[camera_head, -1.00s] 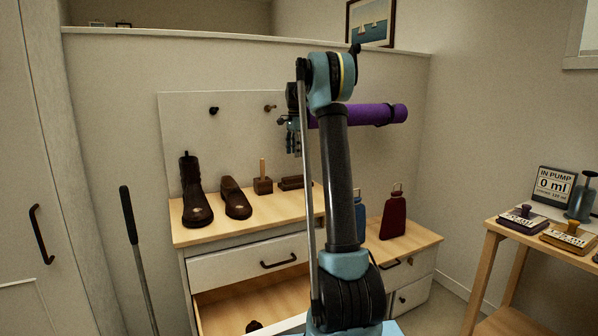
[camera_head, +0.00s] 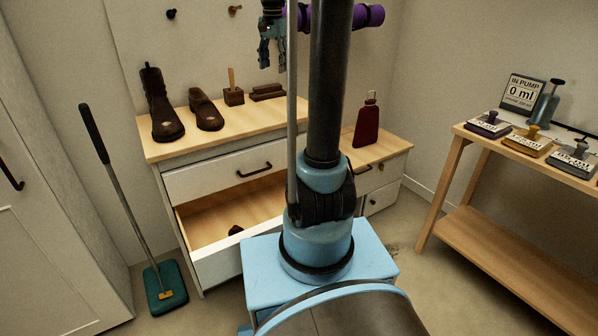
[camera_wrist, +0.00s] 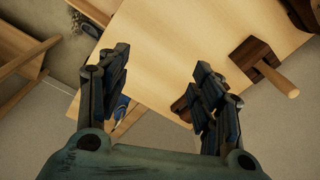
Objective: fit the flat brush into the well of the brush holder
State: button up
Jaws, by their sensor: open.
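On the wooden dresser top in the head view stand a dark brown block with an upright light wooden handle (camera_head: 234,95) and, to its right, a low flat dark brown piece (camera_head: 268,92). The flat piece looks like the flat brush, and the block may be the brush holder; I cannot see a well clearly. My gripper (camera_head: 272,62) is open and empty above the flat piece. In the wrist view, my open gripper (camera_wrist: 160,62) shows the handled block (camera_wrist: 255,58) at right; a brown piece (camera_wrist: 183,103) is partly hidden by the right finger.
A tall boot (camera_head: 160,108) and a low shoe (camera_head: 206,110) stand left on the dresser. A maroon bottle (camera_head: 367,122) stands on the lower top at right. The drawer (camera_head: 225,215) is open with a small dark object inside. A side table (camera_head: 510,150) holds pump items.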

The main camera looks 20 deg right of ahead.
jog(key=s+f+n, duration=0.2)
jog(key=s+f, duration=0.2)
jog(key=s, duration=0.6)
jog(key=s+f+n, duration=0.3)
jog(key=s+f, duration=0.1)
jog(key=s, duration=0.6)
jog(key=s+f+n+t, duration=0.1)
jog(key=s+f+n, duration=0.3)
jog(key=s+f, duration=1.1)
jog(key=shift+s+d+f, duration=0.2)
jog(key=shift+s, duration=0.1)
jog(key=shift+c, duration=0.6)
